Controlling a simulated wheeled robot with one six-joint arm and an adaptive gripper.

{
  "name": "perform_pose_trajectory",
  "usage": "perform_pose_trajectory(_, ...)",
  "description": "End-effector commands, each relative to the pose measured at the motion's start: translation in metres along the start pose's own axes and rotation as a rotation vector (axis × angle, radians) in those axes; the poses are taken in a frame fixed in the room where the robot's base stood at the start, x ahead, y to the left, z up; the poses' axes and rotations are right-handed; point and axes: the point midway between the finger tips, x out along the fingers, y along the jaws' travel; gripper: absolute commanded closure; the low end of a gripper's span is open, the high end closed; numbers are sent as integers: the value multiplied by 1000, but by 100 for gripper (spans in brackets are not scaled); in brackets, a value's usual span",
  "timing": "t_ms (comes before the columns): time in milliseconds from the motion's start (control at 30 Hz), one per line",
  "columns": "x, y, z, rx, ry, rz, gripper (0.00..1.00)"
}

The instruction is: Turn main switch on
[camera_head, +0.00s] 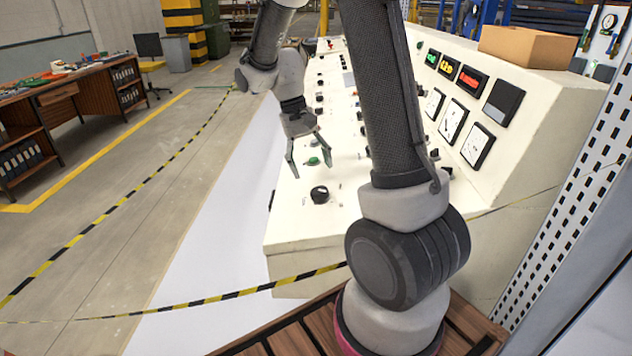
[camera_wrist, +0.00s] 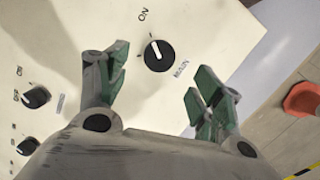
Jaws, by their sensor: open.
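The main switch is a round black knob (camera_wrist: 159,56) with a white pointer line, on the cream panel. In the wrist view the words ON and MAIN are printed beside it. Its pointer leans up and slightly left, on the side of the ON label; I cannot tell whether it meets a mark exactly. My gripper (camera_wrist: 160,86) is open, its two green-padded fingers apart and empty, with the knob seen beyond the gap between them. In the head view my gripper (camera_head: 309,165) is above the panel, and a black knob (camera_head: 319,194) shows near the panel's front edge.
Other black knobs (camera_wrist: 36,97) sit to the left in the wrist view. The console (camera_head: 300,236) carries gauges (camera_head: 453,121), lit displays (camera_head: 472,80) and a cardboard box (camera_head: 527,46). Striped tape (camera_head: 240,293) crosses in front. An orange cone (camera_wrist: 302,100) shows at the right.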

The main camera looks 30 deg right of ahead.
Motion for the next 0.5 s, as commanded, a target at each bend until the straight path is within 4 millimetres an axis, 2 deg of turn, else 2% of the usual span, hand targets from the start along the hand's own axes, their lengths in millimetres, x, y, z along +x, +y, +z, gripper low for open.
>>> perform_pose_trajectory(100, -23, -1, -1, -1, 3, -2, 33)
perform_pose_trajectory(200, -36, -1, 0, -1, 2, -1, 33)
perform_pose_trajectory(500, -45, 0, 0, -1, -1, 0, 33)
